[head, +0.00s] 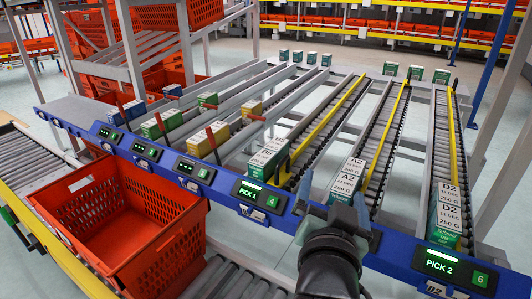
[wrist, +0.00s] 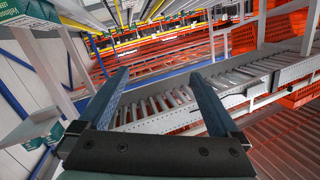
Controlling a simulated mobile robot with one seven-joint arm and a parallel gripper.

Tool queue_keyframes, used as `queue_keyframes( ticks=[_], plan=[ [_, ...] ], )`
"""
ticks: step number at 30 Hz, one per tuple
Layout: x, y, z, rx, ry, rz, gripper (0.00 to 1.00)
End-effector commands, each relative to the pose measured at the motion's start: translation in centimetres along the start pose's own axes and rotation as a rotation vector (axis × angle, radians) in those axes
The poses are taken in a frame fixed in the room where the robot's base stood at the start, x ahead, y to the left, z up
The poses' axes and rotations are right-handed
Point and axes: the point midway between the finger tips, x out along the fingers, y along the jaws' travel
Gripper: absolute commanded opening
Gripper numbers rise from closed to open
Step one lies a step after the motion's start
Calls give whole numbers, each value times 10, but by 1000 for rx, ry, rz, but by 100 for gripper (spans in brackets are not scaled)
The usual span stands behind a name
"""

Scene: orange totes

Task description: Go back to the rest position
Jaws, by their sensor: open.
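My gripper (wrist: 158,95) is open and empty in the wrist view, its two long fingers spread apart with nothing between them. In the head view my gripper (head: 305,190) is small and partly hidden by my dark wrist, just above the blue front rail (head: 205,178) of the flow rack. It is between the box row marked B5 (head: 265,160) and the row marked A2 (head: 345,183). I cannot tell from the head view how far above the rail it is.
An orange tote (head: 75,215), its visible inside empty, stands on the roller conveyor at the lower left. Boxes marked D2 (head: 449,213) are at the right. Green displays read PICK 1 (head: 249,193) and PICK 2 (head: 440,262). Grey posts (head: 185,45) rise at the upper left.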

Motion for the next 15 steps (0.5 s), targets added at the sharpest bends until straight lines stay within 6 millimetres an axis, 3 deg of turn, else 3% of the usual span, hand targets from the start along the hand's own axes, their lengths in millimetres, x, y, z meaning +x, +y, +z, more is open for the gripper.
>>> queue_keyframes(
  ticks=[1,6,9,13,14,15],
  plan=[
    [-9,-25,-27,-29,94,-69,98],
    [-65,-94,-119,-126,414,-254,98],
    [-113,-124,-164,-167,606,-336,98],
    [-186,-148,-209,-204,857,-411,98],
    [-200,-153,-222,-209,901,-421,98],
    [-194,-160,-245,-212,875,-412,98]
  ],
)
